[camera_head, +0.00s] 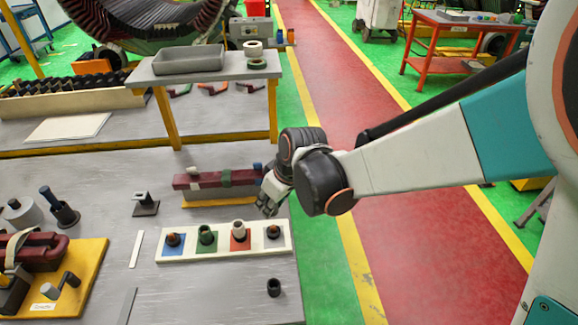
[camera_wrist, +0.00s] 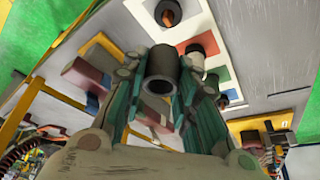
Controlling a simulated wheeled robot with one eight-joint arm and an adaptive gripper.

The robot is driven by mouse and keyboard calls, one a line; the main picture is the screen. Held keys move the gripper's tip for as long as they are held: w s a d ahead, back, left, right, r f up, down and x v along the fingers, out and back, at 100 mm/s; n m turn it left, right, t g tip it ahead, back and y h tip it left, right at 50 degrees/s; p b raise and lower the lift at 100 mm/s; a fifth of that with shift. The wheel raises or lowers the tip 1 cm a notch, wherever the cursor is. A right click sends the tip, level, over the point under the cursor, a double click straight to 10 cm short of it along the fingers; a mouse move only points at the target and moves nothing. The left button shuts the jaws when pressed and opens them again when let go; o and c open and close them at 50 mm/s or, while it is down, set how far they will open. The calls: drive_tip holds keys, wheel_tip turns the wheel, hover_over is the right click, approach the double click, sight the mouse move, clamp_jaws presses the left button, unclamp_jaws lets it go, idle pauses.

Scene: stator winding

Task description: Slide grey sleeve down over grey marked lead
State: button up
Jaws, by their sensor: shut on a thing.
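My gripper (camera_head: 267,206) is above the right end of a white board (camera_head: 215,257). In the wrist view my gripper (camera_wrist: 160,85) is shut on a dark grey hollow sleeve (camera_wrist: 161,68), held between the two fingers with its open end showing. The lead on the grey-white square (camera_head: 273,232) stands at the board's right end, just below my gripper. In the wrist view this lead (camera_wrist: 168,14) shows a copper-coloured end, apart from the sleeve. The head view does not clearly show the sleeve in the fingers.
Other leads stand on the blue (camera_head: 172,240), green (camera_head: 207,236) and red (camera_head: 239,234) squares. A dark hollow cylinder (camera_head: 274,287) stands in front of the board. A maroon bar (camera_head: 215,178) lies behind it. The table's right edge is close by.

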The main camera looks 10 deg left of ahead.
sight(272, 226)
drive_tip(key=shift+f, duration=0.15)
drive_tip(key=shift+f+b, duration=2.75)
drive_tip(key=shift+f, duration=0.8)
drive_tip(key=o, duration=0.9)
drive_tip(key=shift+c, duration=0.2)
